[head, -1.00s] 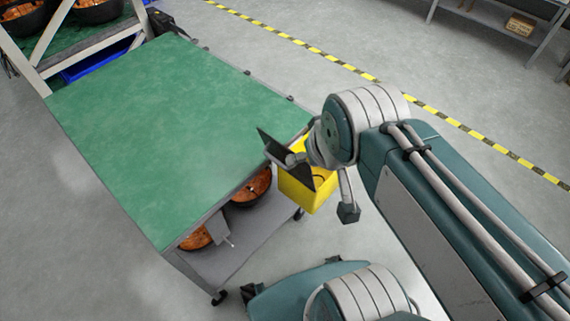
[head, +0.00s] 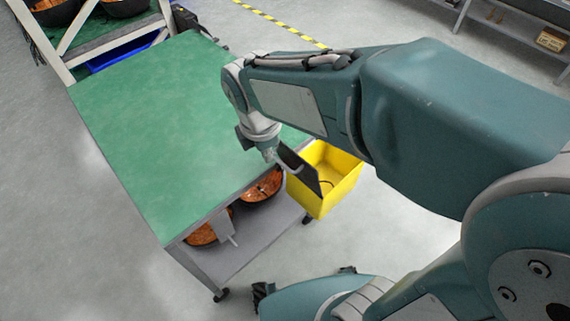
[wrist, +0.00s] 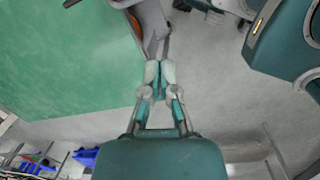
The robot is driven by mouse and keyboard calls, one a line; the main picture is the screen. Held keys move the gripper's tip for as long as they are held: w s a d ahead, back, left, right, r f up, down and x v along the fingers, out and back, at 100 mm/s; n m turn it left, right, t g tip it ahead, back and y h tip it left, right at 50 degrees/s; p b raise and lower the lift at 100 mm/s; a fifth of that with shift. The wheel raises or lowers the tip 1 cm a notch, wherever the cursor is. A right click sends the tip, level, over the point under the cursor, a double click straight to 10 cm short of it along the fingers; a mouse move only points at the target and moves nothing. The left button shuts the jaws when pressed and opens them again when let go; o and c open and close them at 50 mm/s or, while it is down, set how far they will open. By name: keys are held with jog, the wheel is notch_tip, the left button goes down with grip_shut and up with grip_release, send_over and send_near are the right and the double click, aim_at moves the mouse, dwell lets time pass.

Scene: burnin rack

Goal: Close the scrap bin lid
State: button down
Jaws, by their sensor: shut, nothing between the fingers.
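The yellow scrap bin (head: 343,184) stands at the right end of the green-topped cart. Its mouth is open, and part of its yellow inside shows with a thin dark line in it. The dark lid (head: 304,175) stands tilted up along the bin's cart side. My gripper (head: 270,156) is shut and empty, pointing down just left of the lid's upper edge, on the cart side. I cannot tell whether it touches the lid. In the wrist view my gripper's closed fingers (wrist: 155,82) show, with a grey part beyond their tips that I cannot identify.
The green cart top (head: 150,130) is clear. Dark bowls with orange contents (head: 262,188) sit on its lower shelf. A rack (head: 85,40) stands at the upper left, with a blue tray (head: 120,50). A shelf (head: 500,30) is at the upper right.

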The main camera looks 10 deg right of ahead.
aim_at(292, 172)
notch_tip(292, 172, down, 12)
jog(key=w+a+r+n, duration=0.1)
jog(key=n, duration=0.2)
jog(key=w+d, duration=0.1)
jog(key=w+d+r, duration=0.1)
jog(key=d, duration=0.1)
jog(key=shift+w+h, duration=0.15)
jog(key=shift+h, duration=0.15)
jog(key=shift+w+g, duration=0.1)
jog(key=shift+g, duration=0.2)
